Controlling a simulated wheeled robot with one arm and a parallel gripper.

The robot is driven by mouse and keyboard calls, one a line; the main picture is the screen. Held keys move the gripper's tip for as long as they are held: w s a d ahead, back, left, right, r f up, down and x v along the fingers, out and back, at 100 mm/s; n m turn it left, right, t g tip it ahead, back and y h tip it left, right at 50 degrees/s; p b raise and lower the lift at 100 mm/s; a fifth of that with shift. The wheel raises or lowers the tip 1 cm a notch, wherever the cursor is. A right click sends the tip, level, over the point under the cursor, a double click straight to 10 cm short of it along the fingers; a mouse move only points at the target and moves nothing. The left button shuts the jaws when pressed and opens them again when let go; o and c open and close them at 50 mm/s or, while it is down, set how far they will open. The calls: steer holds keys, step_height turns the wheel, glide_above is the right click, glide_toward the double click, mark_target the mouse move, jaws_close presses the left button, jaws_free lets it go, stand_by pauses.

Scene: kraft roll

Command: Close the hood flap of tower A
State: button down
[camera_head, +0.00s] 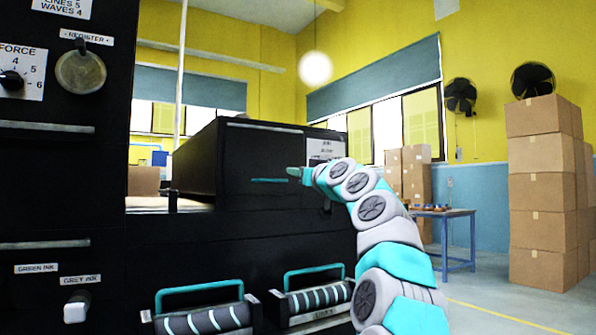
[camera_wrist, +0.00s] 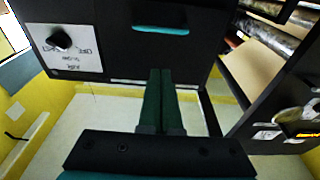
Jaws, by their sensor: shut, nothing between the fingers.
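A black tower unit with a boxy hood (camera_head: 222,140) stands in the middle of the head view. Its front panel, which looks like the hood flap (camera_head: 262,155), has a slim teal handle (camera_head: 270,181). I cannot read a tower letter, nor tell how far the flap is open. My gripper (camera_head: 292,172) is beside the panel's right part, close to the handle's right end. In the wrist view the black panel (camera_wrist: 120,55) fills the upper middle with its teal handle (camera_wrist: 160,30). My gripper's fingers (camera_wrist: 160,75) are shut and empty, overlapping the panel's near edge; contact is unclear.
A white label plate with a black knob (camera_wrist: 60,40) is on the machine beside the panel. Brown paper (camera_wrist: 252,68) and rolls show at the wrist view's upper right. Teal-handled ink rollers (camera_head: 205,318) sit low in front. Stacked cartons (camera_head: 540,190) and a blue table (camera_head: 445,213) stand right.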

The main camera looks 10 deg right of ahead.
steer(key=w+a+f+p, duration=0.1)
steer(key=w+a+p, duration=0.2)
steer(key=w, duration=0.6)
steer(key=shift+w+f+p, duration=0.2)
steer(key=shift+f+p, duration=0.05)
steer(key=shift+p, duration=1)
steer(key=shift+w+a, duration=0.1)
